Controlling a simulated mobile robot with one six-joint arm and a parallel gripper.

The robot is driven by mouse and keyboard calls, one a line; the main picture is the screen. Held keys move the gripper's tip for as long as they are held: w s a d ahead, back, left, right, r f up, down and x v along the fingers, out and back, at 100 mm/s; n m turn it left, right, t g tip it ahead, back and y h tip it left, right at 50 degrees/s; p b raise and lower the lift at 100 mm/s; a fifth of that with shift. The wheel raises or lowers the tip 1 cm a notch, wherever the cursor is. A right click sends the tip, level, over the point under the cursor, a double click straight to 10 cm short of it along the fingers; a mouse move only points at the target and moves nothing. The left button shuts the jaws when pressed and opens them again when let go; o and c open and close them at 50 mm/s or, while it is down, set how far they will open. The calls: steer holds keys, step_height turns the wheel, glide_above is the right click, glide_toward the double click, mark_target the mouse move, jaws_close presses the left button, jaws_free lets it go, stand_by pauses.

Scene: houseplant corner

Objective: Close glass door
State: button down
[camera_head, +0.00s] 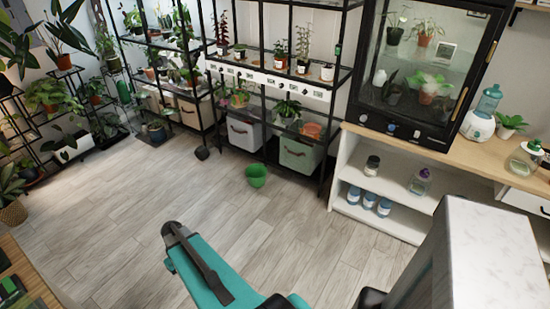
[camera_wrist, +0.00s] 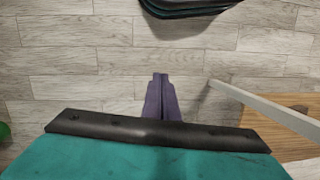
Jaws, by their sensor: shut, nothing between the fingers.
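The glass door (camera_head: 420,60) is the dark-framed, clear front of a plant cabinet at the upper right in the head view. Gold-coloured fittings show along the frame's right side. Potted plants on shelves show through the glass. I cannot tell whether the door stands ajar or is flush with the cabinet. My gripper (camera_wrist: 160,78) shows in the wrist view with its two dark purple fingers together and empty, over the grey plank floor. It is away from the door, which is out of the wrist view. My teal arm shows low in the head view.
The cabinet stands on a wooden counter (camera_head: 470,150) with white shelves below. A blue-topped dispenser (camera_head: 483,112) and a glass bottle (camera_head: 526,158) stand to its right. The middle floor is clear.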

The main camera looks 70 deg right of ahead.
steer(key=s+a+f+n+g, duration=0.1)
steer(key=s+a+f+g, duration=0.1)
steer(key=s+a, duration=0.6)
steer(key=s+a+f+n+g+h, duration=0.1)
steer(key=s+a+f+n, duration=0.1)
steer(key=s+a, duration=0.7)
steer(key=a+f, duration=0.1)
steer(key=a, duration=0.4)
steer(key=shift+s+a+f+g, duration=0.2)
steer(key=shift+s+f+g, duration=0.1)
steer(key=shift+g, duration=0.1)
steer(key=shift+d, duration=0.1)
